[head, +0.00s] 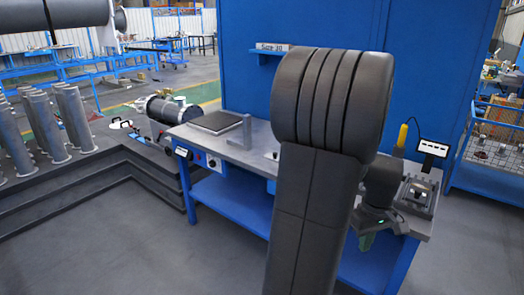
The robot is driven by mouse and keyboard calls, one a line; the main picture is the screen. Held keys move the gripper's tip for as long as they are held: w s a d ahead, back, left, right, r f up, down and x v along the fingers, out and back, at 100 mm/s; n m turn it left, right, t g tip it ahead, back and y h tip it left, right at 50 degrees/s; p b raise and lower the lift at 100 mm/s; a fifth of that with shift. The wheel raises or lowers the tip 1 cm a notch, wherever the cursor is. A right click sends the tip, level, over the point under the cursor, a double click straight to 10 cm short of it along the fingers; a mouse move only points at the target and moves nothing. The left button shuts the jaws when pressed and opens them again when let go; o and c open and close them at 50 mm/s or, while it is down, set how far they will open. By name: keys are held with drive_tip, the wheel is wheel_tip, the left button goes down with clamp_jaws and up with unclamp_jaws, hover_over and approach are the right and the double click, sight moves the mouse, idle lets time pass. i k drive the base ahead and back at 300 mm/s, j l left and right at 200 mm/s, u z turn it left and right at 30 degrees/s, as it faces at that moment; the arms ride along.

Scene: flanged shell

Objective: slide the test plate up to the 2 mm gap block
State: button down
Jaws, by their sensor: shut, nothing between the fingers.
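My gripper (366,242) is at the right end of the blue-framed bench, low beside its front edge, partly behind my own arm. It is small here and looks shut and empty. Just right of it, a metal fixture (421,191) with a bright block on it sits on the bench top. The test plate and the 2 mm gap block may be part of this fixture, but I cannot tell them apart at this size. My arm hides the middle of the bench.
The bench top (228,145) also bears a dark flat slab (215,122) and an upright grey bracket (246,131) at the left. A small display (433,148) and a yellow-handled tool (402,136) stand at the right. A dark stepped platform (110,172) lies left; grey floor is clear in front.

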sight(276, 156)
drive_tip(key=i+u, duration=0.45)
drive_tip(key=i+l+u, duration=0.15)
drive_tip(key=i+u, duration=0.15)
drive_tip(key=u, duration=0.2)
drive_tip(key=i+l+u, duration=0.2)
drive_tip(key=i+l, duration=0.9)
drive_tip(key=i, duration=0.1)
